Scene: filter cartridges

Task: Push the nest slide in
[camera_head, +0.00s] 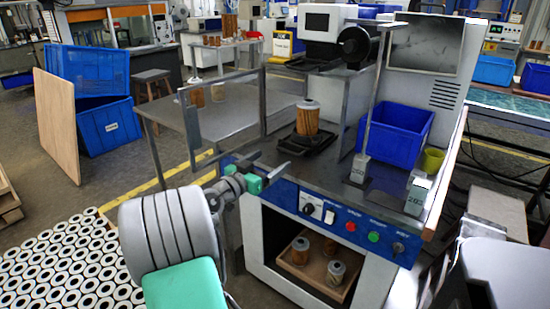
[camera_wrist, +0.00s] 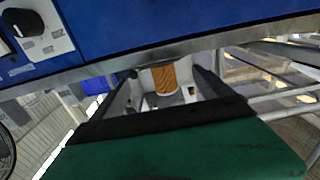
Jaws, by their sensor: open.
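The nest slide (camera_head: 303,146) is a dark, low plate on the grey bench top of the test machine, reaching forward from under the machine head. An orange-brown filter cartridge (camera_head: 307,121) with a pale top stands upright on it. My gripper (camera_head: 262,172) is at the bench's front left edge, in front and to the left of the slide and apart from it. In the wrist view my gripper (camera_wrist: 165,76) has its two dark fingers spread, with nothing held. An orange-brown cartridge (camera_wrist: 164,80) shows beyond the gap between them; the slide is not clear there.
An open grey door frame (camera_head: 194,118) stands left of the slide. A grey post (camera_head: 357,165) and a blue bin (camera_head: 396,135) stand to its right. The blue front panel (camera_head: 341,220) carries a knob and buttons. A tray (camera_head: 323,288) with cartridges sits below.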

